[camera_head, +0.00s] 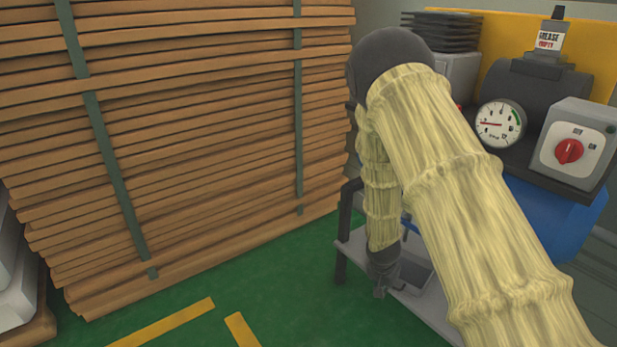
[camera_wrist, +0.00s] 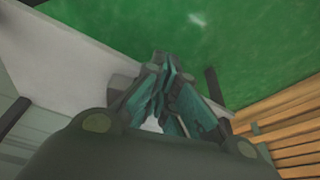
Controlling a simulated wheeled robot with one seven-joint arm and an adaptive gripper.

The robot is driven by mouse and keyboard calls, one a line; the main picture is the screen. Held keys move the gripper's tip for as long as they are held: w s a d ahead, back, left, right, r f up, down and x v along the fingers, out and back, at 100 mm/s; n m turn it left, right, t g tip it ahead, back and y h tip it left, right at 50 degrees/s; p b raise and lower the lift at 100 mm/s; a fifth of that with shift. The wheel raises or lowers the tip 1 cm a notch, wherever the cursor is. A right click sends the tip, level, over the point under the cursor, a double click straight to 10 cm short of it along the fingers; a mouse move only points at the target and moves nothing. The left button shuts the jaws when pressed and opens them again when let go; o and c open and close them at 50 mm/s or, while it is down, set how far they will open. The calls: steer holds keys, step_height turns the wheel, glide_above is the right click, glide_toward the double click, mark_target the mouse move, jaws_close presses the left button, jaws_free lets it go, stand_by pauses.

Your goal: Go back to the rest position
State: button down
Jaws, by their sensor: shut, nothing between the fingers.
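My arm, in a pale yellow sleeve, crosses the right half of the head view and bends down at a dark elbow. My gripper (camera_head: 380,290) hangs low at the end of the arm, pointing down, in front of a grey metal shelf (camera_head: 416,309). In the wrist view, my gripper (camera_wrist: 165,68) has its fingers together with nothing between them. Green floor and a pale surface lie beyond it. No mattress can be made out for certain in either view.
A tall strapped stack of wooden planks (camera_head: 200,130) fills the left. A machine with a gauge (camera_head: 499,124), a red switch (camera_head: 569,150) and a blue tank (camera_head: 555,220) stands at right. Yellow lines (camera_head: 165,325) mark the green floor (camera_head: 270,275), clear at bottom centre.

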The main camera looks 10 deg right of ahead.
steer(key=s+a+f+n+g+y, duration=0.1)
steer(key=s+a+f+n, duration=0.15)
steer(key=s+f, duration=0.55)
steer(key=s+a+f+n+g+y, duration=0.15)
steer(key=s+a+f, duration=0.25)
steer(key=s, duration=0.9)
steer(key=s+a+n, duration=0.2)
steer(key=s+n, duration=0.1)
steer(key=s, duration=0.6)
steer(key=s+a+n, duration=0.2)
steer(key=s+a, duration=0.1)
steer(key=s, duration=0.7)
step_height(320, 180, up, 30)
steer(key=p, duration=3.1)
steer(key=shift+w+d+f, duration=0.25)
steer(key=shift+w, duration=0.1)
